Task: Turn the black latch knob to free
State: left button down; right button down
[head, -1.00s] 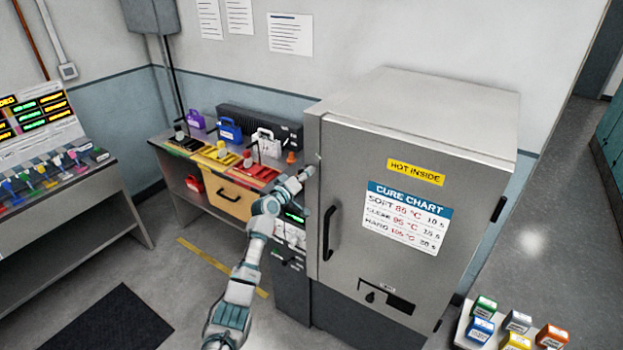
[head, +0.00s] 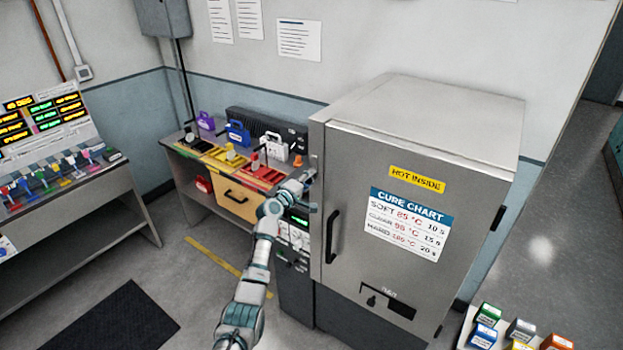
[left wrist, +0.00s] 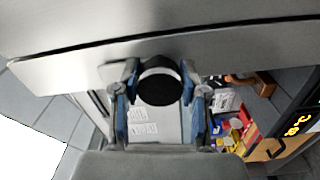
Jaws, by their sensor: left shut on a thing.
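The black latch knob (left wrist: 160,84) is a round, dark disc at the edge of the grey oven door (left wrist: 225,40) in the left wrist view. My left gripper (left wrist: 159,92) has one blue-padded finger on each side of it and is shut on it. In the head view my left gripper (head: 307,177) reaches the upper left front edge of the oven (head: 340,150); the knob is too small or hidden there to make out. The oven door looks closed, with a black handle (head: 332,237) below my gripper. My right gripper is not in view.
A bench with coloured trays (head: 228,157) and padlock-shaped blocks (head: 238,133) stands left of the oven. A sloped display desk (head: 60,165) is at the far left. Several small coloured boxes (head: 521,330) sit at the lower right. Floor is clear around a dark mat (head: 110,325).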

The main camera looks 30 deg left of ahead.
pick_arm(q)
jog(key=shift+a+r, duration=0.35)
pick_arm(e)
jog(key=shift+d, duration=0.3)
pick_arm(q)
jog(key=c, duration=0.8)
grip_release()
jog(key=shift+o, duration=0.9)
jog(key=shift+a+f, duration=0.1)
jog(key=shift+s+a+f, duration=0.1)
jog(key=shift+a+f, duration=0.15)
jog(key=shift+f, duration=0.05)
jog(key=s+a, duration=0.1)
jog(key=s, duration=1.1)
jog(key=shift+a, duration=0.15)
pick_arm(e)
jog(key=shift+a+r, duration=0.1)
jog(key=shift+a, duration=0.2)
pick_arm(q)
jog(key=shift+w+d, duration=0.1)
jog(key=shift+d, duration=0.25)
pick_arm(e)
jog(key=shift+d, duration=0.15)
